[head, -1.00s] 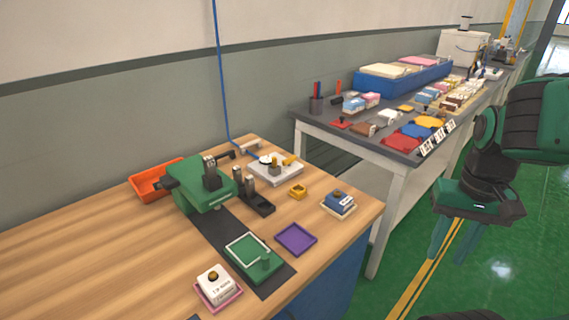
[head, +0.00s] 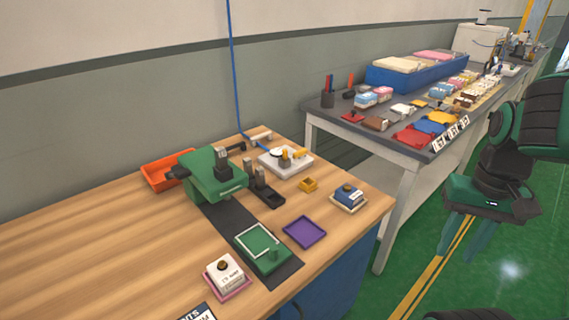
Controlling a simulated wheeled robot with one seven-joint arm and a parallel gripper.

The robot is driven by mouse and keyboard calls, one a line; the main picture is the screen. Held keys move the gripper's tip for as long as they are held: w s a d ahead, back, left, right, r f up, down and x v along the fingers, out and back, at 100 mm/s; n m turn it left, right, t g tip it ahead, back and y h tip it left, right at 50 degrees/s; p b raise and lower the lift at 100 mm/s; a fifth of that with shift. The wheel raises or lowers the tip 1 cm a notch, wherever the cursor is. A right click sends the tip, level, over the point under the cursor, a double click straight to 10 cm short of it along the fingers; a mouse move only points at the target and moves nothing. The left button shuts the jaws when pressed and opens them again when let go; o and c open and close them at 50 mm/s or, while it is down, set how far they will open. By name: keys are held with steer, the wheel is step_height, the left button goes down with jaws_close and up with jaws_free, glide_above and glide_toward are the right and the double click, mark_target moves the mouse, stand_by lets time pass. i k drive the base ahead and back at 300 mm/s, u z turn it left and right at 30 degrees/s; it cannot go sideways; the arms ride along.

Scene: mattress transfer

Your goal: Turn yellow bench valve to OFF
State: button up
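The yellow valve handle (head: 299,154) shows as a small yellow piece on a pale square base plate (head: 287,163) at the back of the wooden bench. A round white gauge-like part (head: 277,154) sits beside it on the same plate. The handle's exact angle and any ON or OFF marks are too small to read. My gripper (head: 467,240) hangs at the right over the floor, well apart from the bench and the valve. Its two green fingers point down and stand apart with nothing seen between them.
The wooden bench (head: 100,240) holds a green press (head: 213,175), an orange bin (head: 155,180), a purple tray (head: 304,232), a green tray (head: 262,262) and a small yellow block (head: 308,185). A blue hose (head: 233,80) runs up the wall. A grey table (head: 375,135) full of items stands behind right.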

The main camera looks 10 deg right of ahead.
mark_target(302, 152)
steer(key=u, duration=1.95)
steer(key=k, duration=0.8)
steer(key=z, duration=1.35)
steer(key=i, duration=1)
steer(key=u, duration=0.05)
